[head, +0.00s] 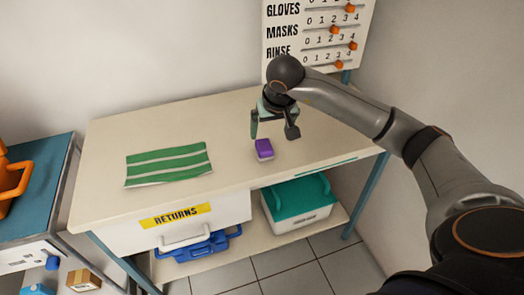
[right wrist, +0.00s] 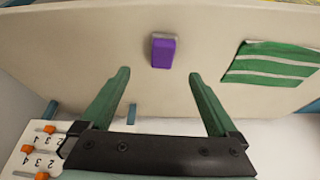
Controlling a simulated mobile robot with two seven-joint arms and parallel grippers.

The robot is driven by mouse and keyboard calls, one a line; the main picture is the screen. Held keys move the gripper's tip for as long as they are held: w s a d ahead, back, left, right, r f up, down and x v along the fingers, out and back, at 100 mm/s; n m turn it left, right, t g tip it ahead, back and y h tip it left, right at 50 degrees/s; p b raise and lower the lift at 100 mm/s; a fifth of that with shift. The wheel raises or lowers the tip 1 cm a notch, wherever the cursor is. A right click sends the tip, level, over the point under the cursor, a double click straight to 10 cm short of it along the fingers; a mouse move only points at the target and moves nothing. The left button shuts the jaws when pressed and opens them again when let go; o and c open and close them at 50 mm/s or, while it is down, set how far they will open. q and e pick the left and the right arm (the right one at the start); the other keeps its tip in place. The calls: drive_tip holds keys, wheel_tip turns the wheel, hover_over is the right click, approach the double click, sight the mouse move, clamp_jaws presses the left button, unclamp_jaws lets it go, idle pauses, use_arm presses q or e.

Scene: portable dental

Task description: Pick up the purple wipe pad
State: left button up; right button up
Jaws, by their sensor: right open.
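The purple wipe pad (head: 264,149) is a small block with a purple top and a pale lower part. It lies on the beige table (head: 105,200), right of the striped cloth. It also shows in the right wrist view (right wrist: 162,53), beyond and between the fingertips. My right gripper (head: 272,130) is open and empty, above and just behind the pad in the head view. Its two green fingers (right wrist: 158,75) are spread wide and do not touch the pad. My left gripper is not in view.
A green and white striped cloth (head: 168,164) lies on the table. A counter board (head: 315,40) stands at the back. Below are a drawer marked RETURNS (head: 175,216), a blue crate (head: 205,247) and a teal-lidded box (head: 297,205). A blue-topped table (head: 45,190) is at left.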

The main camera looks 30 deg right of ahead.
sight(264, 145)
drive_tip(key=x, duration=0.6)
drive_tip(key=shift+a+f, duration=0.1)
drive_tip(key=shift+f, duration=0.1)
drive_tip(key=shift+w+x, duration=0.25)
drive_tip(key=shift+x, duration=1.1)
drive_tip(key=shift+w+x, duration=0.2)
drive_tip(key=shift+x, duration=1.15)
drive_tip(key=shift+r, duration=0.25)
drive_tip(key=c, duration=1.4)
drive_tip(key=shift+r, duration=0.1)
drive_tip(key=shift+c, duration=0.2)
